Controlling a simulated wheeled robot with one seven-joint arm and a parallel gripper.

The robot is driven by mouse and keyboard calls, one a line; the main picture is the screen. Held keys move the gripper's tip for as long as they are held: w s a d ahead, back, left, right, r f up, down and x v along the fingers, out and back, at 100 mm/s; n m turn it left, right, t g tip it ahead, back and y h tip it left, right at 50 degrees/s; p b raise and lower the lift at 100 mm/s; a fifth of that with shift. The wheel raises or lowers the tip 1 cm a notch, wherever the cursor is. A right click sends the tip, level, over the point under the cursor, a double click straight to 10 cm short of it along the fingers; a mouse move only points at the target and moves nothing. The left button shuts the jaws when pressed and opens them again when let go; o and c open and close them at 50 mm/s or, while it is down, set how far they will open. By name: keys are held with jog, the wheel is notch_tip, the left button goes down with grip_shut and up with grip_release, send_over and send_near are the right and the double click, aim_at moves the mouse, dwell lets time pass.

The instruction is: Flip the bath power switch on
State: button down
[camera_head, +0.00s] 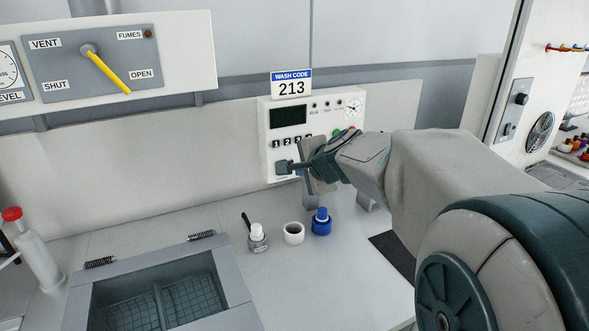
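The white control box (267,121) stands against the back wall behind the counter. It has a dark display (288,116), a row of numbered black keys, small indicator dots and a round dial (354,106). The finger gap is not clear, and no held object shows.
A wash code sign (291,84) reading 213 tops the box. A sunken basin (235,284) is front left. A vent panel with yellow lever (108,74) hangs upper left.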

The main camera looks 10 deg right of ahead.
jog(key=shift+a+v, duration=0.2)
jog(key=shift+v, duration=2.55)
jog(key=f+b, duration=0.1)
jog(key=b, duration=0.3)
jog(key=shift+s+f, duration=0.1)
jog(key=shift+f, duration=0.15)
jog(key=shift+r, duration=0.1)
jog(key=w+r+x, duration=0.1)
jog(key=x, duration=1.2)
jog(key=shift+b, duration=0.35)
